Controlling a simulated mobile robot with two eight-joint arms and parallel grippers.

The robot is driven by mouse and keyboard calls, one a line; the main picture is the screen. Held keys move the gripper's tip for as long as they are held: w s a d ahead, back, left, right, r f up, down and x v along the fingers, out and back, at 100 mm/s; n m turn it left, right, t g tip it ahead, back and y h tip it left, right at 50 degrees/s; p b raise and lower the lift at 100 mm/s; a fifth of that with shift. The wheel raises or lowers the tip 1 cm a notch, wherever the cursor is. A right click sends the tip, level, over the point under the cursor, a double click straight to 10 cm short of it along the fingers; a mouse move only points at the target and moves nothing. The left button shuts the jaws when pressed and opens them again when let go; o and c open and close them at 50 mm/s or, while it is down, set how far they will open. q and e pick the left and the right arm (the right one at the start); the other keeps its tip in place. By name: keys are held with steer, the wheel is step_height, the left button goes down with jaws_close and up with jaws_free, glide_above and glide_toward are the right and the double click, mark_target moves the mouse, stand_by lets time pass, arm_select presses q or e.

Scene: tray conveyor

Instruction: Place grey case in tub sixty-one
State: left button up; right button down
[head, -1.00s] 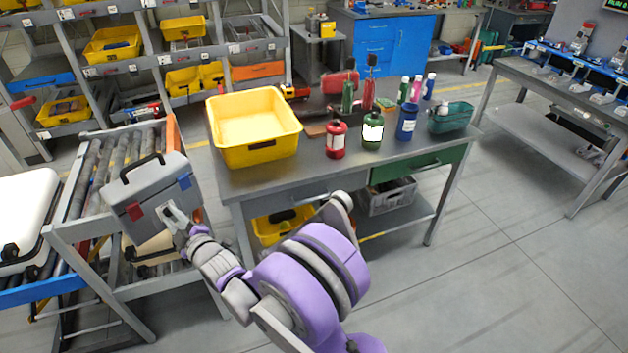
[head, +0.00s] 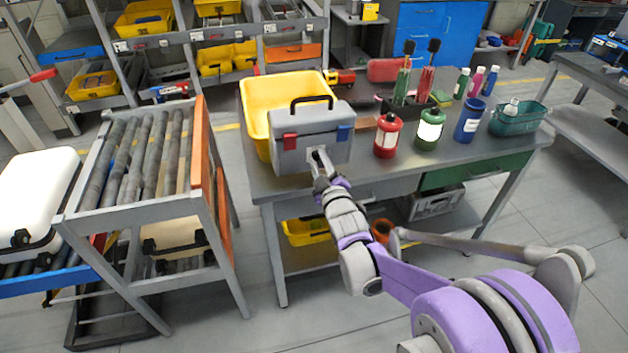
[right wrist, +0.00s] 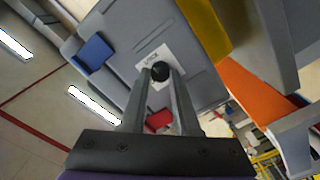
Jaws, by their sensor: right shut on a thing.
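The grey case (head: 318,128) has a black handle, a red latch and a blue latch. In the head view it is held upright in front of the yellow tub (head: 256,112) and hides part of it. My right gripper (head: 319,160) is shut on the near face of the case. The right wrist view shows the fingers (right wrist: 161,85) on the case's grey face (right wrist: 125,50), by a white label. The yellow tub stands on the workbench at its left end; no number shows on it. My left gripper is not in view.
The workbench (head: 390,172) also bears a red canister (head: 387,136), a green canister (head: 430,130), a blue bottle (head: 470,120) and a teal basket (head: 518,120). Left is a roller conveyor (head: 140,160), its rollers bare, with a white case (head: 35,195) further left.

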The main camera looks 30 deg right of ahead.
step_height(320, 180, down, 7)
steer(key=b, duration=0.1)
steer(key=shift+s+f, duration=0.15)
steer(key=shift+f, duration=0.05)
steer(key=c, duration=0.6)
jaws_free()
steer(key=shift+c, duration=0.2)
